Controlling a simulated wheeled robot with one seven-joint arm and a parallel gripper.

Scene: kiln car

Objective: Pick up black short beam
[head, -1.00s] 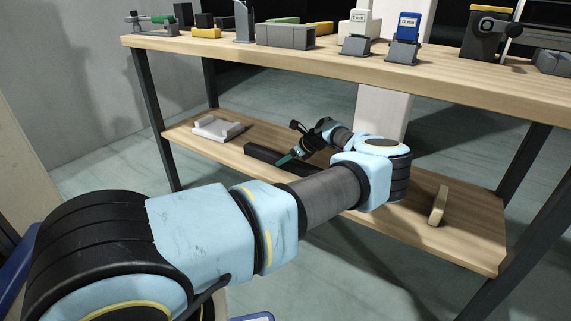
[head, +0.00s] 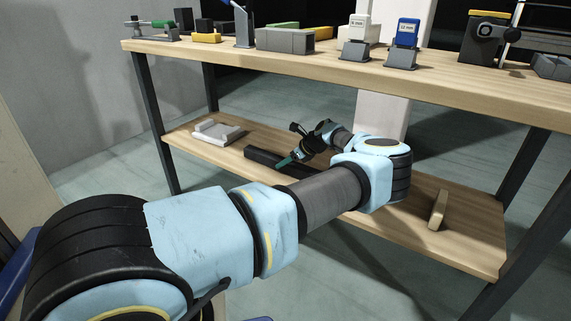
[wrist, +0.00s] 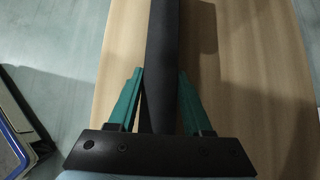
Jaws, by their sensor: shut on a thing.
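The black short beam (head: 262,157) lies along the lower wooden shelf, with its right part hidden behind my arm. In the wrist view the beam (wrist: 161,60) runs from the top edge down between the two green fingers. My gripper (head: 286,161) is at the beam on the lower shelf. In the wrist view my gripper (wrist: 160,95) has a finger on each side of the beam and is shut on it. A shadow lies on the shelf right of the beam. Whether the beam is clear of the shelf cannot be told.
The lower shelf (head: 470,237) also holds a pale grey tray-like part (head: 217,133) at left and a small wooden block (head: 438,210) at right. The upper bench top (head: 300,57) overhangs the shelf and carries several tools and boxes. Dark table legs (head: 156,123) stand at the ends.

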